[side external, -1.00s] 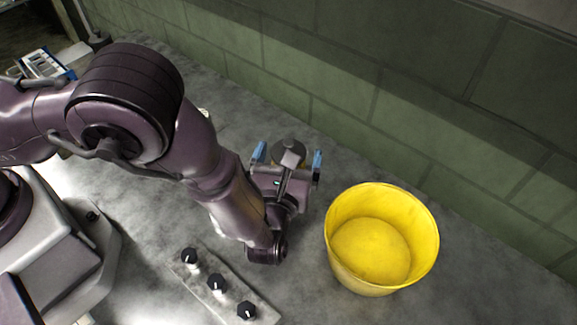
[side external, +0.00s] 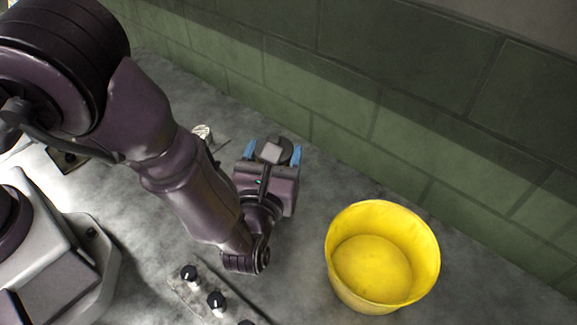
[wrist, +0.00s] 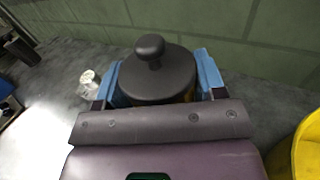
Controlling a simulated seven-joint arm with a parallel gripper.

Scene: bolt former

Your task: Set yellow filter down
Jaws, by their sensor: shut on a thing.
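The filter (wrist: 157,77) is gripped between my blue fingers; in the wrist view its dark round top with a knob shows, and a sliver of yellow shows below the rim. In the side view the filter (side external: 271,151) is mostly hidden, with only its dark top visible. My gripper (side external: 273,153) is shut on it, near the green wall and left of the yellow bucket. I cannot tell whether the filter's underside touches the table.
An open yellow bucket (side external: 374,262) stands to the right and looks empty. A panel with black knobs (side external: 216,300) lies in front. A small pale object (side external: 202,132) sits left of my gripper. A green block wall (side external: 410,135) bounds the back.

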